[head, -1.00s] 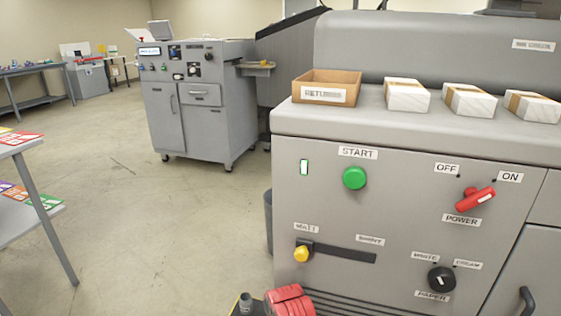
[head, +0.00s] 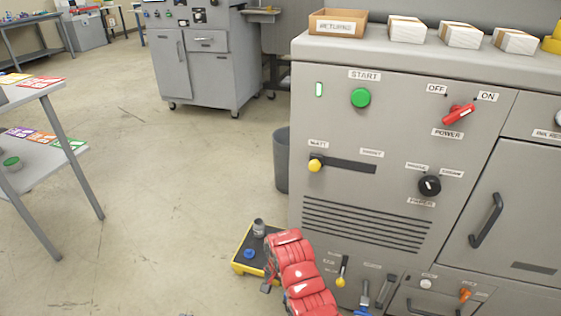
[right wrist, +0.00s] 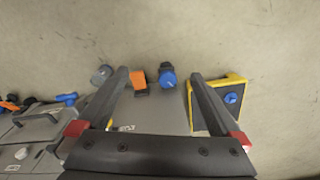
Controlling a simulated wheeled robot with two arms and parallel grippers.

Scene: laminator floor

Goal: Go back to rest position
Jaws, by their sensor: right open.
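My right gripper (right wrist: 161,78) is open in the right wrist view, with nothing between its two dark fingers. In the head view my red right arm reaches in at the bottom centre, low in front of the grey machine (head: 400,130); the gripper end is mostly hidden there. On the machine's panel are a green START button (head: 361,97), a red POWER switch (head: 459,114) with its lever towards ON, a yellow slider knob (head: 315,165) at the left end of its slot, and a black PAPER knob (head: 429,185). My left gripper is not in view.
A black platform with yellow edges (head: 243,268) stands on the floor beside my right arm. A grey bin (head: 281,160) is next to the machine. A table with coloured cards (head: 45,150) is at left. Open floor lies between. A blue knob (right wrist: 167,79) shows beyond the fingers.

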